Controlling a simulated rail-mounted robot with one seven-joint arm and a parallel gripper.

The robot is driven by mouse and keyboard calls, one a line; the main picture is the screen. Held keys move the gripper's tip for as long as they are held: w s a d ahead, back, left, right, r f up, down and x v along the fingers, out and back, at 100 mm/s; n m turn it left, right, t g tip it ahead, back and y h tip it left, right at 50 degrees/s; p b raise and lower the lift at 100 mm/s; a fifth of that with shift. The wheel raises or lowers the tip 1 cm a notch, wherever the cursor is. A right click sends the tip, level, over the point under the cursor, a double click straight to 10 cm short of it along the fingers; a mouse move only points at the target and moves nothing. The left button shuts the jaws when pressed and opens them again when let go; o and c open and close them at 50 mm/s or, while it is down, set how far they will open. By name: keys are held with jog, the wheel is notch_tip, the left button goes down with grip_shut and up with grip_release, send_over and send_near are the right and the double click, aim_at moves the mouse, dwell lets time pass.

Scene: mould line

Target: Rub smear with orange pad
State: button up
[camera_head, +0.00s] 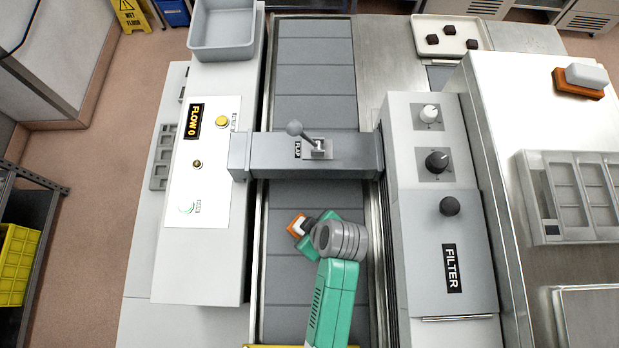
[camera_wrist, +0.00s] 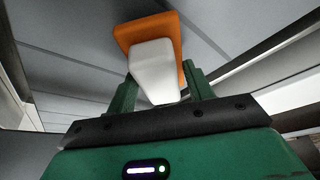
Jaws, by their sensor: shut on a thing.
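My gripper (camera_head: 304,233) is shut on the white handle (camera_wrist: 154,68) of an orange pad (camera_wrist: 129,36). The pad also shows in the head view (camera_head: 292,226), above the grey conveyor belt (camera_head: 285,298) and below the grey bridge in the picture. In the wrist view the two green fingers (camera_wrist: 160,90) stand either side of the handle, and the orange face points away from my gripper. I cannot tell whether the pad touches anything. I cannot make out a smear in either view.
A grey bridge (camera_head: 270,150) with a lever (camera_head: 300,133) spans the belt. The FLOW panel (camera_head: 190,160) flanks it on the left and the FILTER panel (camera_head: 445,215) on the right. A second orange block with a pale top (camera_head: 578,88) lies on the right counter.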

notch_tip(320, 180, up, 5)
jog(key=p, duration=0.3)
jog(key=shift+p, duration=0.35)
jog(key=shift+r, duration=0.9)
